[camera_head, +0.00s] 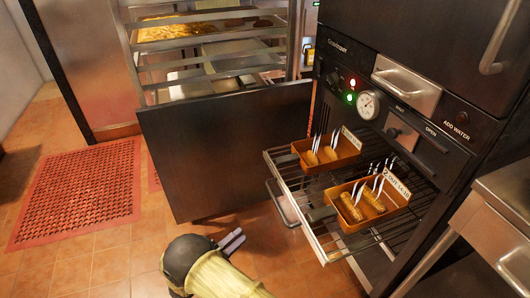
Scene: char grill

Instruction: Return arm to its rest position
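My gripper (233,241) is low in the picture, in front of and left of the pulled-out rack. My arm's dark joint and yellowish link run down to the bottom edge. The gripper is apart from the rack and its trays.
An oven door (230,150) stands open. A wire rack (318,225) sticks out of the oven, carrying two brown trays, a rear one (346,148) and a front one (392,201), with food and utensils. A steel counter (500,235) is at right.

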